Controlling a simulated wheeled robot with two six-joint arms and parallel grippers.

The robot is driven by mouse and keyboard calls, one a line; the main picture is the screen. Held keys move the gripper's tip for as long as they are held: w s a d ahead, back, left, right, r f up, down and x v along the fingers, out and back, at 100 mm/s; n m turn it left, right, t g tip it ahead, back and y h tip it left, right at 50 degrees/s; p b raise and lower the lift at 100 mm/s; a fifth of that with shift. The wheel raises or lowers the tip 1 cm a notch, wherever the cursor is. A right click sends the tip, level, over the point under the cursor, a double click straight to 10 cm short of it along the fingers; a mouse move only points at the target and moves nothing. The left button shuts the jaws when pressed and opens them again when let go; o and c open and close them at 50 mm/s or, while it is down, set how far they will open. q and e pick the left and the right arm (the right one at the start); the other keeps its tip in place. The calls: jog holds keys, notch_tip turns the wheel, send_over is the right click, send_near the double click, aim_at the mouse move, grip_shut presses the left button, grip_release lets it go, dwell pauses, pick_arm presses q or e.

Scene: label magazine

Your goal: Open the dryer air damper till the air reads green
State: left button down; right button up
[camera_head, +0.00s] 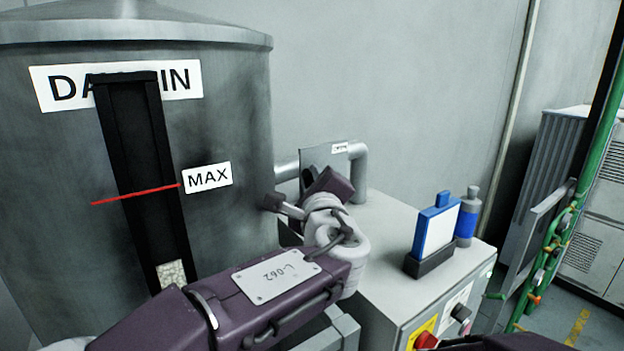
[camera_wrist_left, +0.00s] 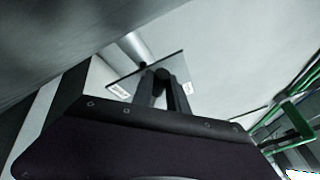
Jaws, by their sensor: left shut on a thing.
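A grey damper plate (camera_head: 322,156) with a small white label stands on the grey pipe (camera_head: 358,172) beside the tank. My left gripper (camera_head: 326,184) is in front of the plate, and its fingertips are mostly hidden by my wrist in the head view. In the left wrist view my fingers (camera_wrist_left: 165,92) are shut on a dark round knob (camera_wrist_left: 162,74) in front of the plate (camera_wrist_left: 178,66), where two small labels show, too small to read. No air reading can be made out.
The tank (camera_head: 235,130) at left carries a dark level window (camera_head: 132,140) and a red MAX line. A grey cabinet (camera_head: 390,225) holds a blue-and-white item (camera_head: 436,232) and a blue bottle (camera_head: 467,218). Buttons sit on its front. Green pipework (camera_head: 575,210) stands at right.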

pick_arm(q)
jog(key=shift+r, duration=0.1)
dwell(0.6)
jog(key=r+m+p, duration=0.1)
jog(key=p, duration=0.2)
jog(key=d+r+m+g+p, duration=0.1)
jog(key=p, duration=0.1)
jog(key=w+r+p, duration=0.1)
jog(key=p, duration=0.2)
jog(key=shift+d+m+g+p, duration=0.25)
jog(key=shift+m+g+p, duration=0.05)
jog(key=shift+m+p, duration=0.1)
jog(key=shift+w+d+f+p, duration=0.15)
jog(key=shift+d+p, duration=0.05)
jog(key=shift+p, duration=0.1)
jog(key=shift+f, duration=0.15)
jog(key=c, duration=1.3)
grip_release()
